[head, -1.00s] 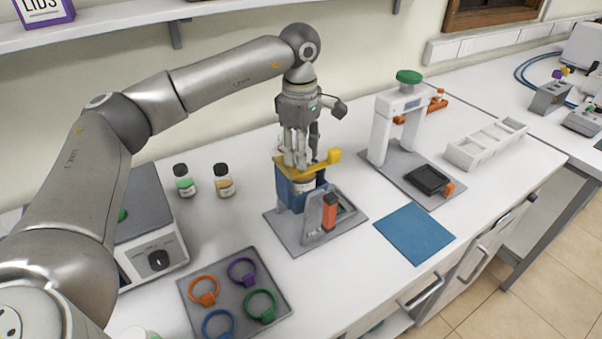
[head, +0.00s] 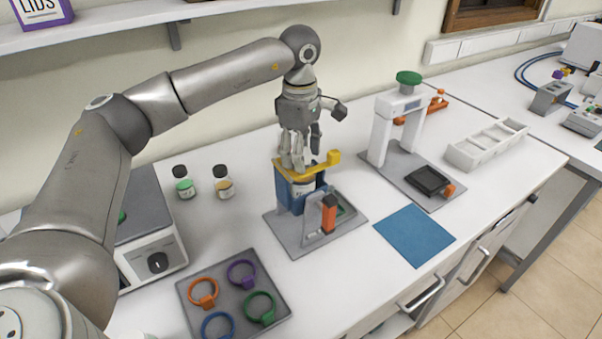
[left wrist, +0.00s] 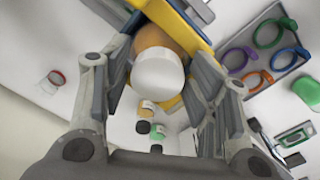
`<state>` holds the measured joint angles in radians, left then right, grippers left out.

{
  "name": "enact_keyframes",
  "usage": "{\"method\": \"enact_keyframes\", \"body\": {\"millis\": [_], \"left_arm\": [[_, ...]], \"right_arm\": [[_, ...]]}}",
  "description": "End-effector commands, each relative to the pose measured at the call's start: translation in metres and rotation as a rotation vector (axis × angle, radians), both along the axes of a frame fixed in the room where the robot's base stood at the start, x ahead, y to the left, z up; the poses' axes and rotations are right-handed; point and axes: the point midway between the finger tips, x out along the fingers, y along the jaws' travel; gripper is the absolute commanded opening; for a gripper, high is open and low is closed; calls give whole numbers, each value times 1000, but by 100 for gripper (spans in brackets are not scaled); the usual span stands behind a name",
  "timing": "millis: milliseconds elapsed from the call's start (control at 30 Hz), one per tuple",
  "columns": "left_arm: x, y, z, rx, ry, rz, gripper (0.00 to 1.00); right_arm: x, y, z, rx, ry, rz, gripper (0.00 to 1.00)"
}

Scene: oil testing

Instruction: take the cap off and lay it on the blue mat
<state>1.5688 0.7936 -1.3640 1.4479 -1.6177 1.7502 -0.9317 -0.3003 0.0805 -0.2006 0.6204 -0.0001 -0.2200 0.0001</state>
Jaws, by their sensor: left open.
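A jar with amber contents (left wrist: 152,38) stands in a blue holder (head: 285,190) with a yellow bar (head: 318,167). Its white cap (left wrist: 158,74) is on top, between the fingers of my left gripper in the left wrist view. My left gripper (head: 302,157) is open above the holder, pointing down. Its fingers (left wrist: 160,90) stand on both sides of the cap, with gaps showing. In the head view the fingers hide the cap. The blue mat (head: 414,235) lies flat and empty on the counter to the right. My right gripper is not in view.
A white press stand (head: 385,130) is behind the mat, with a white compartment tray (head: 487,143) to its right. A grey tray (head: 186,296) with several coloured rings is at the front left. Two small jars (head: 184,187) (head: 223,188) stand left of the holder.

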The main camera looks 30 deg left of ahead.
Motion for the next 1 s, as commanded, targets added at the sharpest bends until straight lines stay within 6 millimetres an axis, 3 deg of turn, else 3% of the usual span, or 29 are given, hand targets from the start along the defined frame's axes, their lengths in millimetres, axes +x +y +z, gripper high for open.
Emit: {"method": "enact_keyframes", "body": {"millis": [700,1000], "left_arm": [[1,0,74,-1,-3,0,54],[1,0,79,-1,-2,0,54]], "right_arm": [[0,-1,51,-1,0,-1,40],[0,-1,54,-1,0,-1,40]]}}
